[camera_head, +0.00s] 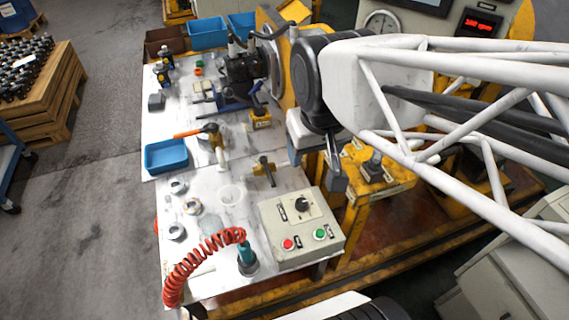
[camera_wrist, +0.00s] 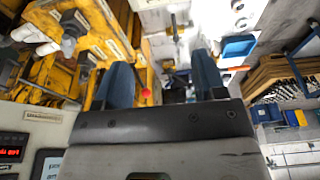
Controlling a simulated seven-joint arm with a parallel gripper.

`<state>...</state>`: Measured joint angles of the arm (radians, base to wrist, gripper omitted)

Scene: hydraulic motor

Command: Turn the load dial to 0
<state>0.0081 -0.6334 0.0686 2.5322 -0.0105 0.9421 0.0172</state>
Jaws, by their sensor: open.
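The load dial (camera_head: 302,204) is a black knob on a light plate. It sits on top of a grey control box (camera_head: 275,240) at the front right of the table in the head view. A red button (camera_head: 288,244) and a green button (camera_head: 320,234) are below it on the same box. My gripper (camera_head: 337,184) hangs above and right of the box, apart from the dial. In the wrist view my gripper (camera_wrist: 163,80) shows two blue-grey fingers spread apart with nothing between them. The dial's pointer setting is too small to read.
A coiled red hose (camera_head: 205,260) with a teal tool (camera_head: 246,258) stands left of the box. A yellow stand (camera_head: 372,175) is right of my gripper. A blue bin (camera_head: 166,156), metal rings and tools lie on the table. A red digital display (camera_head: 480,23) is at the back right.

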